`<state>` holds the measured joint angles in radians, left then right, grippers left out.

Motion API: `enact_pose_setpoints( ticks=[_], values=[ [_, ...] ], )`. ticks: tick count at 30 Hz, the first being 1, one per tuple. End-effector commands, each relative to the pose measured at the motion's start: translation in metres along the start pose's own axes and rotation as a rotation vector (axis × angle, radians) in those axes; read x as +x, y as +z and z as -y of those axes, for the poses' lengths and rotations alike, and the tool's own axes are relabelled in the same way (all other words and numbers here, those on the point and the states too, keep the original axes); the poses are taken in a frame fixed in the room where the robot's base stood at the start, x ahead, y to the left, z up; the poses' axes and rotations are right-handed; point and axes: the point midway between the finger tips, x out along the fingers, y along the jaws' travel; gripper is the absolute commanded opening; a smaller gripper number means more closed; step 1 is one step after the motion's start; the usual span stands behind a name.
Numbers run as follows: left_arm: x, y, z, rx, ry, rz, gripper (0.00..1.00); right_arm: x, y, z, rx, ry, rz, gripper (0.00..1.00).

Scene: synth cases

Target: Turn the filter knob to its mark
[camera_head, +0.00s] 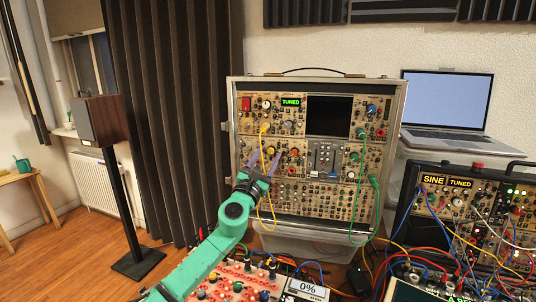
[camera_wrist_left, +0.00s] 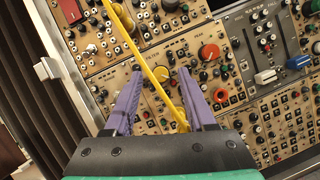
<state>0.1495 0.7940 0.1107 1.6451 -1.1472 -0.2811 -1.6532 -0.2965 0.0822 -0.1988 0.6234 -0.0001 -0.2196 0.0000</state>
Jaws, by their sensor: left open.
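My left gripper (camera_head: 266,160) is at the middle left of the upright synth case (camera_head: 233,190), its purple fingers pointing at the panel. In the left wrist view the left gripper (camera_wrist_left: 160,78) is open. An orange-red knob (camera_wrist_left: 209,52) sits to the right of the right finger. I cannot read which knob is labelled filter, and I cannot make out its mark. A yellow cable (camera_wrist_left: 146,62) crosses in front of the panel between the fingers. My right gripper is not in view.
A green cable (camera_head: 376,205) hangs at the case's right side. A second synth case (camera_head: 408,215) with many cables stands at right, below an open laptop (camera_head: 446,98). More modules with cables lie at the bottom. A speaker (camera_head: 99,120) on a stand is at left.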

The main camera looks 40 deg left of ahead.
Motion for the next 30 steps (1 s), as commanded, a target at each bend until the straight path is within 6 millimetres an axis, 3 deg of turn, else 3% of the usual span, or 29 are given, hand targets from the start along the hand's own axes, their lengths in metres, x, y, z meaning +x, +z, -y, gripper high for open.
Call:
enact_pose_setpoints(
  ticks=[9,10,14,30],
  values=[
    [0.0057,-0.0004,0.0008,0.001,-0.002,-0.001,0.56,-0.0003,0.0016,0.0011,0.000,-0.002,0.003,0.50],
    [0.0057,-0.0004,0.0008,0.000,-0.002,-0.001,0.49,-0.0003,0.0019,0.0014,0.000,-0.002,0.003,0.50],
    [0.0055,-0.0003,0.0008,0.000,-0.002,-0.001,0.00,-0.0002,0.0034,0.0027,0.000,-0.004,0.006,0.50],
    [0.0052,-0.0007,0.0024,-0.087,0.034,0.003,0.00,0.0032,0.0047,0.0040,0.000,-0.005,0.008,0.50]
  ],
)
